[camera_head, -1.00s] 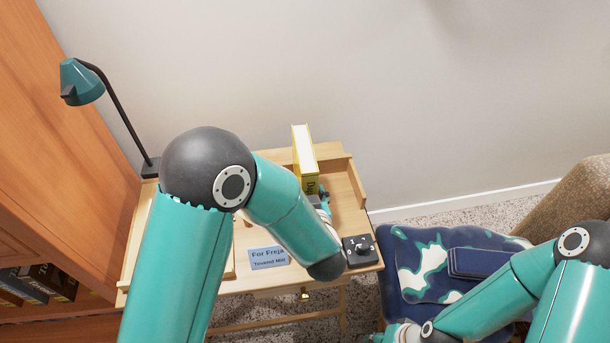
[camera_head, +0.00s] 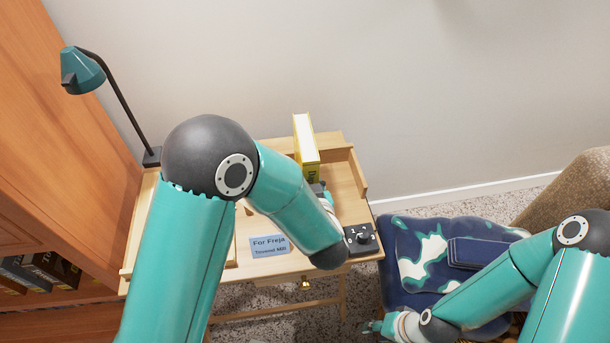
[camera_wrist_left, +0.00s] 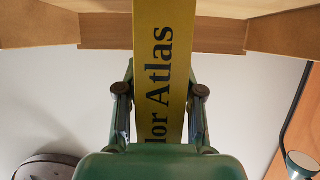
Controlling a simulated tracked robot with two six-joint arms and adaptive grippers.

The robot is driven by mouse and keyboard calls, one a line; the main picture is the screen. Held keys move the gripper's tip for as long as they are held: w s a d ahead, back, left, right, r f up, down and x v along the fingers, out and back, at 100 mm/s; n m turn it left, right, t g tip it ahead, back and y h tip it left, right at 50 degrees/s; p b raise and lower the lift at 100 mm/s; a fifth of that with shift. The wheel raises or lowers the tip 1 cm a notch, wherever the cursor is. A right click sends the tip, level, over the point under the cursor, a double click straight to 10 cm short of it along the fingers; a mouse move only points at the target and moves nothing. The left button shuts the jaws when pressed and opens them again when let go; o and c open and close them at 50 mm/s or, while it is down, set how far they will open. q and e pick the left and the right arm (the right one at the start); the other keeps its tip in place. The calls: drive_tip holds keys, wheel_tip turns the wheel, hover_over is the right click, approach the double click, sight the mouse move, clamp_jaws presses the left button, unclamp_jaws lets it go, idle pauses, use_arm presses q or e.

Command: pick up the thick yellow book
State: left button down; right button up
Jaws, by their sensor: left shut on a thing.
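The thick yellow book (camera_head: 305,140) stands upright at the back of the wooden desk, its pale page edges facing up. In the left wrist view its yellow spine (camera_wrist_left: 163,60) shows lettering ending in "Atlas". My left gripper (camera_wrist_left: 160,95) has one finger on each side of the spine and is shut on the book. In the head view this gripper (camera_head: 320,189) is mostly hidden by my left forearm, at the book's lower front. My right gripper (camera_head: 374,327) is low at the right, by the blue chair seat; its fingers are too small to judge.
The wooden desk (camera_head: 352,207) has a raised back edge and a short side ledge right of the book. A labelled blue card (camera_head: 269,246) and a black control box (camera_head: 361,238) lie near its front. A teal lamp (camera_head: 84,71) stands left. A patterned blue chair (camera_head: 410,286) is at right.

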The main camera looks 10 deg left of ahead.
use_arm(q)
drive_tip(key=shift+r, duration=0.25)
